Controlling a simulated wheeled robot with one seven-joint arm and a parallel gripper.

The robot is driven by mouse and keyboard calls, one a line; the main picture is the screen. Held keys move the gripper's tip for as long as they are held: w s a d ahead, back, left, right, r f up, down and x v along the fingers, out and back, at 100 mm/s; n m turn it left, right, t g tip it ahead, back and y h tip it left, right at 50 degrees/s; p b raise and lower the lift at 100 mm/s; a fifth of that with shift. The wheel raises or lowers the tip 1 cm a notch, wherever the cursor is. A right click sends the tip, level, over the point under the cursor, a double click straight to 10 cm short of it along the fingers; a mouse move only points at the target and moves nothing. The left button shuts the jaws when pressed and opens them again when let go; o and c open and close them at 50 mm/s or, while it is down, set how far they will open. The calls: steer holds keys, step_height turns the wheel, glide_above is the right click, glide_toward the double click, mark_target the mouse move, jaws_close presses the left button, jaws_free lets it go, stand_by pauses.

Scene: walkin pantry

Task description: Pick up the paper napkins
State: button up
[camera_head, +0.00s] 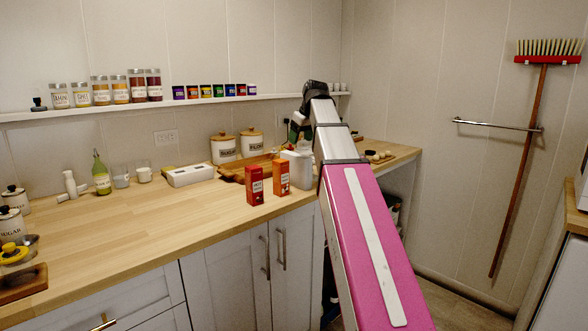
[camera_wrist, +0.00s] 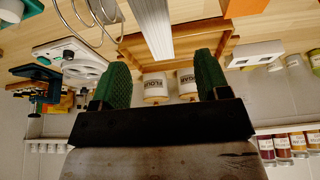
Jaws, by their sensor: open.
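A pale, whitish upright block, which looks like the paper napkins (camera_head: 298,170), stands on the wooden counter just right of the two red-orange boxes. In the wrist view it appears as a long light-grey block (camera_wrist: 150,25), centred between the fingers and beyond their tips. My gripper (camera_wrist: 160,60) is open, with its green fingers apart and nothing held between them. In the head view my gripper is mostly hidden by my arm, above and behind the block. Whether a finger touches the block I cannot tell.
Two red-orange boxes (camera_head: 268,182) stand close left of the block. A wooden tray (camera_wrist: 215,48), flour and sugar canisters (camera_head: 238,147) and a white holder (camera_head: 190,176) are nearby. A white-and-green device (camera_wrist: 70,55) and wire loops lie left in the wrist view. The counter's left middle is clear.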

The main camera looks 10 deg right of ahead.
mark_target(296, 154)
steer(key=x, duration=1)
steer(key=shift+w+d, duration=0.1)
steer(key=shift+w, duration=0.1)
steer(key=shift+f, duration=0.2)
steer(key=shift+f, duration=0.25)
stand_by(0.3)
steer(key=c, duration=1)
